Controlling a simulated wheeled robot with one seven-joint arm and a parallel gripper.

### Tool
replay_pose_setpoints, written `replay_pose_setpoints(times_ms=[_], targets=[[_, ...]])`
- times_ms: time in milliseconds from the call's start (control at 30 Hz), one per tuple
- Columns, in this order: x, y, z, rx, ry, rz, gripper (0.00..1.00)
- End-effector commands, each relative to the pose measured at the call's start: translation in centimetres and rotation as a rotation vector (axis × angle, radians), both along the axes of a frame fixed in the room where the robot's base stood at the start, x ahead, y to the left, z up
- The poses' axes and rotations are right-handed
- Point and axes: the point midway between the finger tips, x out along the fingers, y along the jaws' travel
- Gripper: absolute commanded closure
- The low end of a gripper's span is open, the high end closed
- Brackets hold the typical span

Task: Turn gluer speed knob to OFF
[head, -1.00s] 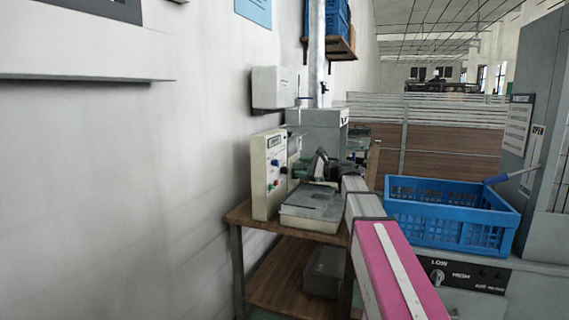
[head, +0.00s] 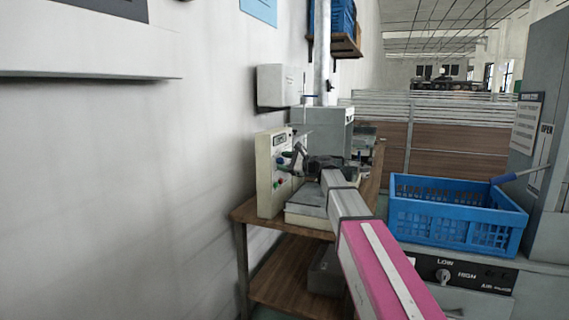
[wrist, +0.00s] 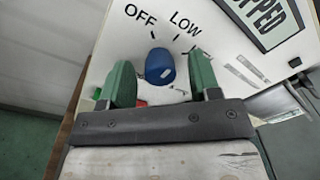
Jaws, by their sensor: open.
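The gluer's cream control panel (head: 268,178) stands on a wooden table beside the wall. In the wrist view its blue knob (wrist: 160,64) sits below the printed words OFF (wrist: 140,15) and LOW (wrist: 185,23). I cannot tell which way the knob points. My gripper (wrist: 162,80) is open, with one green finger on each side of the knob; I cannot tell if either touches it. In the head view my gripper (head: 297,158) is in front of the panel and hides part of its face.
Part of a red control (wrist: 141,103) shows below the knob. A sign ending in PPED (wrist: 265,17) is at the upper right. A blue crate (head: 455,215) stands on a cabinet with another knob (head: 443,275) marked LOW and HIGH. The wooden table (head: 243,211) holds the machine.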

Motion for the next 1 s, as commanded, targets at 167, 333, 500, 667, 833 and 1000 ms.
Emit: replay_pose_setpoints(times_ms=[167,333,500,667,833,1000], targets=[[-0.01,0.01,-0.01,0.0,0.0,0.0,0.43],[-0.02,0.0,-0.01,0.0,0.0,0.0,0.92],[-0.03,-0.01,-0.02,-0.001,-0.002,0.001,0.92],[-0.03,-0.01,-0.03,-0.009,-0.022,0.001,0.92],[-0.04,-0.01,-0.05,-0.034,-0.09,0.001,0.92],[-0.04,-0.01,-0.06,-0.076,-0.206,0.001,0.92]])
